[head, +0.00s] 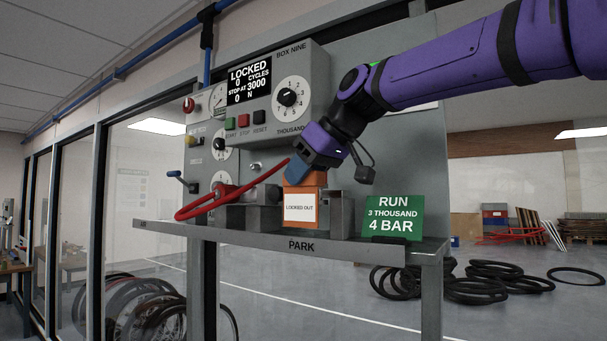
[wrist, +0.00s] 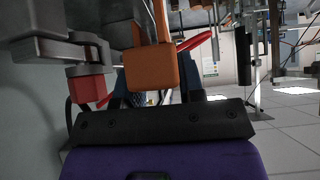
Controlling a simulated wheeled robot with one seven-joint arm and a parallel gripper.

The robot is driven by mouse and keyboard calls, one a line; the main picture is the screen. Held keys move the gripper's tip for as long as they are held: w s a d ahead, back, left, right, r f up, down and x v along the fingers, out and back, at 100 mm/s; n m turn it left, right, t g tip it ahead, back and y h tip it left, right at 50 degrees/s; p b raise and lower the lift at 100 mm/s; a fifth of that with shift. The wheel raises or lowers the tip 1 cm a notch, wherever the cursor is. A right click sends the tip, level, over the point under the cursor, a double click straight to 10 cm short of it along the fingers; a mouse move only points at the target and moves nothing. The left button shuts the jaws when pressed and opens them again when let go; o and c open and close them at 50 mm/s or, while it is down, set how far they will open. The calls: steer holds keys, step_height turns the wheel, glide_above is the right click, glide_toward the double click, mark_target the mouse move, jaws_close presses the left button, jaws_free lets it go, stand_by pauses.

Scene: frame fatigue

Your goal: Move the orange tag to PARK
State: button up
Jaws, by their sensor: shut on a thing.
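The orange tag (head: 302,180) has a white label reading LOCKED OUT. It hangs upright in front of the grey metal fixture on the bench, above and near the PARK lettering (head: 301,246) on the bench's front edge. I cannot tell whether its lower end touches anything. My gripper (head: 305,168) comes down from the upper right and is shut on the tag's top. In the wrist view the orange tag (wrist: 151,68) shows between the dark fingers, with its label out of sight.
A red-handled lever (head: 215,203) lies just left of the tag. A grey upright block (head: 341,212) stands just right of it, then a green RUN card (head: 393,217). The control box (head: 275,95) behind shows LOCKED. Bare bench (head: 250,236) runs along the front.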

mark_target(303, 224)
steer(key=shift+f, duration=0.1)
steer(key=shift+f, duration=2.75)
steer(key=shift+f, duration=1.7)
steer(key=o, duration=0.9)
steer(key=shift+c, duration=0.2)
steer(key=v, duration=1)
steer(key=shift+s+d+r, duration=0.2)
steer(key=shift+d+r, duration=0.05)
